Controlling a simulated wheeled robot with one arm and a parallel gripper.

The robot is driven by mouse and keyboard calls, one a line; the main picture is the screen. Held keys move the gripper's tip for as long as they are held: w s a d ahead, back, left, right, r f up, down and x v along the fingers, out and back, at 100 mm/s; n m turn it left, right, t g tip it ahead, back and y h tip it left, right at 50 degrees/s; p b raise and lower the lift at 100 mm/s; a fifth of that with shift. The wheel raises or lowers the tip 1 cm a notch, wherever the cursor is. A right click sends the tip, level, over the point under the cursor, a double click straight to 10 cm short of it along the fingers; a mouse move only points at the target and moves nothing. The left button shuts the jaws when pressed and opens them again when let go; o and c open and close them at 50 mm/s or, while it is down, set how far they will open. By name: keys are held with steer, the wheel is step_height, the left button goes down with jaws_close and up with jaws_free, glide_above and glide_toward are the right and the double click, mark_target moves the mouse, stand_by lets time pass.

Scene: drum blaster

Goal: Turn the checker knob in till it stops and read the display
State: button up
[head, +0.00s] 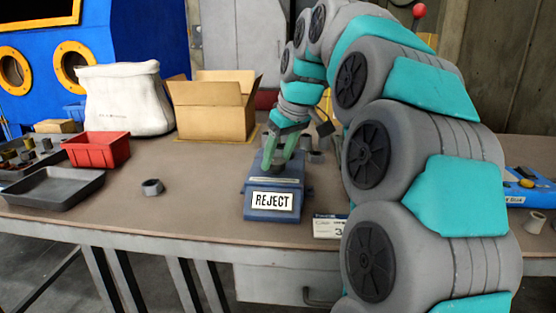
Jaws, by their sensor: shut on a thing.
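The checker (291,214) is a blue box on the bench near its front edge. A white plate on its front face reads "REJECT" in black (272,201). A narrow lighter strip (275,180) lies along its top; I cannot read anything on it. My gripper (279,163) has green fingers and reaches down onto the back top of the checker. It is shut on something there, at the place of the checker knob. The knob itself is hidden by the fingers, so its turn or depth does not show.
A grey ring part (152,187) lies left of the checker. A dark tray (56,188), a red bin (97,150), an open cardboard box (212,109) and a white bag (125,100) stand farther left. A small card (328,227) is right of the checker.

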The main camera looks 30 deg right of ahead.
steer(key=m+h, duration=0.2)
steer(key=m, duration=0.2)
steer(key=shift+a+m+b, duration=0.1)
steer(key=shift+m+b, duration=0.2)
steer(key=shift+b, duration=0.1)
steer(key=shift+a+m+h, duration=0.1)
steer(key=shift+m+h, duration=0.5)
steer(key=shift+m, duration=1.3)
steer(key=o, duration=1.4)
steer(key=shift+c, duration=0.2)
steer(key=shift+r, duration=0.15)
steer(key=v, duration=0.7)
steer(key=shift+r, duration=0.3)
steer(key=shift+a+g, duration=0.15)
steer(key=shift+g, duration=0.15)
